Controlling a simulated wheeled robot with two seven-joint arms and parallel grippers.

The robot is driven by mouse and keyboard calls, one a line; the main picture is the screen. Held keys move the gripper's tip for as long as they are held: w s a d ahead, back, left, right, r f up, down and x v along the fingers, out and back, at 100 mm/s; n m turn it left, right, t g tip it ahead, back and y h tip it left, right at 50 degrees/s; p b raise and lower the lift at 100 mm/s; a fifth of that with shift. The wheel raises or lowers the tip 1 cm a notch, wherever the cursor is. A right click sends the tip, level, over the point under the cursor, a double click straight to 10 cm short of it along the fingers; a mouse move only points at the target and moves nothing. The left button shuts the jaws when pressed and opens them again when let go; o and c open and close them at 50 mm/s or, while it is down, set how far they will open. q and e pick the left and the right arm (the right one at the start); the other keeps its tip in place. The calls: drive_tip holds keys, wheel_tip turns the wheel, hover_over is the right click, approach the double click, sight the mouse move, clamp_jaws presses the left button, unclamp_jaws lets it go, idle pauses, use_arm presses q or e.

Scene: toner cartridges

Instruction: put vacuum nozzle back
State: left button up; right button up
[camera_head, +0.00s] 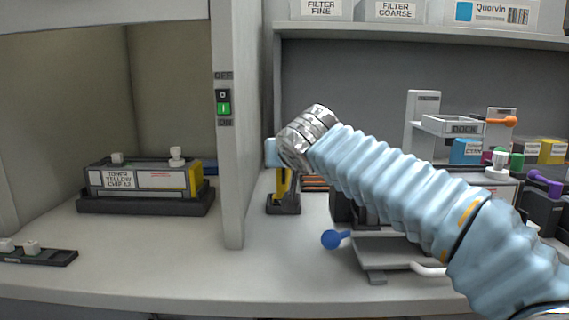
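A yellow and black upright piece (281,185), which looks like the vacuum nozzle, stands in or just above a small dark holder (283,206) right of the booth wall. My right arm, in a pale blue sleeve, reaches in from the right. Its silver wrist covers much of the view of my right gripper (272,153), which is at the top of the yellow piece. The fingers are hidden, so I cannot tell whether they grip it. My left gripper is out of view.
A booth wall with a green-lit switch (223,103) stands left of the holder. Inside the booth a toner cartridge (140,178) sits in a dark cradle (140,206). A fixture with a blue-knobbed lever (334,239) is partly behind my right arm. The front counter is mostly clear.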

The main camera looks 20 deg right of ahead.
drive_tip(key=shift+f, duration=0.15)
drive_tip(key=o, duration=1)
drive_tip(key=shift+o, duration=0.2)
drive_tip(key=shift+r, duration=0.3)
drive_tip(key=d+b+v, duration=0.1)
drive_tip(key=b+v, duration=0.1)
drive_tip(key=v, duration=0.9)
drive_tip(key=shift+s+a+b, duration=0.35)
drive_tip(key=shift+s+a, duration=0.1)
drive_tip(key=shift+a, duration=0.05)
